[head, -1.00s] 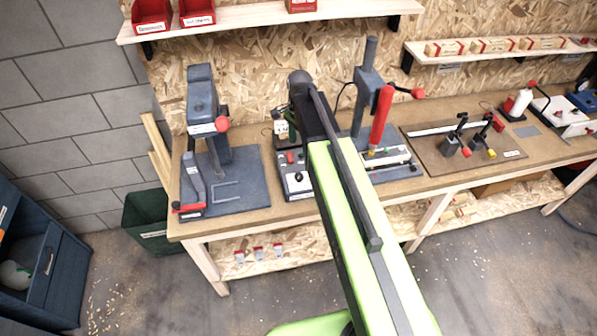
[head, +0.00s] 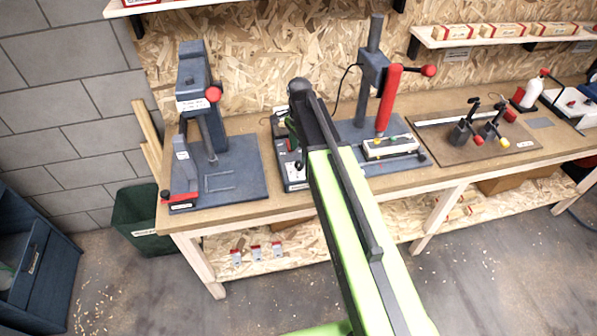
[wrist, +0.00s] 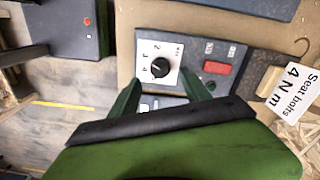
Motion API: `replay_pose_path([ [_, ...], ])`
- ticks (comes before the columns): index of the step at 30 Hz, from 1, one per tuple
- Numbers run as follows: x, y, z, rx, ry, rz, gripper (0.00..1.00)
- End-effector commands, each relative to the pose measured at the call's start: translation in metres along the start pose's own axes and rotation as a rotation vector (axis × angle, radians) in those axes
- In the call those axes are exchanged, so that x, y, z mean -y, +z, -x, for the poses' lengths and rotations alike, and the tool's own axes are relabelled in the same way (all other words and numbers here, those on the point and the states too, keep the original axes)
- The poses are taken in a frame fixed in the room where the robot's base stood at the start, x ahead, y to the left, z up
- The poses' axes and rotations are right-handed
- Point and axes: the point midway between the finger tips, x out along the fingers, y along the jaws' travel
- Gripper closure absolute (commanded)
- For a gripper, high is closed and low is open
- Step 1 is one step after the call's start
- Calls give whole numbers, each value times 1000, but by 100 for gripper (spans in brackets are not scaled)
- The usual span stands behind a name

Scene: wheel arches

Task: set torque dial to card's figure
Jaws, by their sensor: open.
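The torque dial (wrist: 160,67) is a black round knob on a white plate with figures around it, in the wrist view. A small light mark shows on the knob, but I cannot tell which figure it points at. The card (wrist: 295,90) at the right reads "Seat bolts 4 N m". My gripper (wrist: 160,77) is open, its two green fingers either side of the knob's near side, seemingly apart from it. In the head view my arm hides most of the grey control box (head: 294,177), and the dial cannot be made out.
A red switch (wrist: 216,68) sits just right of the dial on the same panel. A grey press (head: 200,95) stands to the left on the bench, and a red-handled press (head: 385,95) stands close on the right. Bare bench top (head: 225,219) runs along the front edge.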

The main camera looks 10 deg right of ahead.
Motion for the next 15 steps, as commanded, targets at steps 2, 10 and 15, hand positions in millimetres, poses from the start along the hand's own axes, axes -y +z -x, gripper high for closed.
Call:
replay_pose_path([
  [2,0,0,-28,0,0,0,44],
  [10,0,0,-58,0,0,0,44],
  [15,0,-1,-56,0,0,-1,44],
])
